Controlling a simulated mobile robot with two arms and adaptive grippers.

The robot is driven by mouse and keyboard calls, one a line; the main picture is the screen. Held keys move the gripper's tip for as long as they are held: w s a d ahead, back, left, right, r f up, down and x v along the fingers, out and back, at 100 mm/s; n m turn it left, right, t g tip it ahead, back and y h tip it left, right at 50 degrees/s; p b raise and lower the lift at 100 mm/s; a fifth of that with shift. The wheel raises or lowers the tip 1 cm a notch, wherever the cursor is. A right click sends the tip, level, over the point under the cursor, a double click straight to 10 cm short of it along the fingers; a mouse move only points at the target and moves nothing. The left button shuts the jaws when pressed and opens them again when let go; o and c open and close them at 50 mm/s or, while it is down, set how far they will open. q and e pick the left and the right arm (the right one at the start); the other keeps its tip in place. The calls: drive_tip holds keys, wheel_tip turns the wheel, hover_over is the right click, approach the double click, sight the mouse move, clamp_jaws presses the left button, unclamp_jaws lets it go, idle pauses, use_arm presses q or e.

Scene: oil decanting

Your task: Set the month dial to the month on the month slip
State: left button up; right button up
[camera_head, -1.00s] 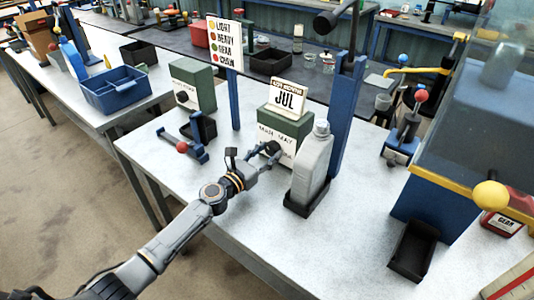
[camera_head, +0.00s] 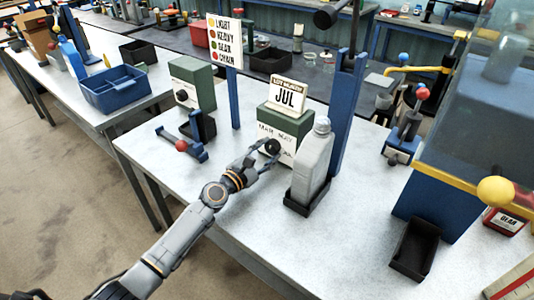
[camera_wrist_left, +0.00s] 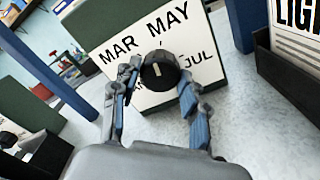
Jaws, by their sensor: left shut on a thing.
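The month dial (camera_head: 282,128) is a green box with a white face and a black knob (camera_head: 272,147). In the left wrist view, its face (camera_wrist_left: 200,35) shows MAR, MAY and JUL; other lettering is covered by the fingers and knob. The knob (camera_wrist_left: 158,70) carries a short pale mark, upright in that picture. The month slip (camera_head: 287,95), reading JUL, stands on top of the box. My left gripper (camera_head: 265,157) is shut on the knob, with one finger on each side; it also shows in the left wrist view (camera_wrist_left: 160,77). My right gripper is out of view.
A grey oil bottle (camera_head: 311,165) stands in a black tray just right of the dial. Another green box with a knob (camera_head: 192,84) and a blue stand with a red ball (camera_head: 183,142) are to the left. A blue post (camera_head: 345,120) rises behind the bottle.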

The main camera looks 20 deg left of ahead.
use_arm(q)
drive_tip(key=m+b, duration=0.1)
drive_tip(key=m, duration=0.2)
drive_tip(key=shift+f+m, duration=0.15)
drive_tip(key=shift+m, duration=0.15)
drive_tip(key=m+b, duration=0.1)
drive_tip(key=m, duration=0.3)
drive_tip(key=shift+m, duration=0.3)
drive_tip(key=m+b, duration=0.1)
drive_tip(key=m, duration=0.2)
drive_tip(key=shift+m, duration=2.1)
drive_tip(key=o, duration=1.1)
drive_tip(key=shift+o, duration=0.2)
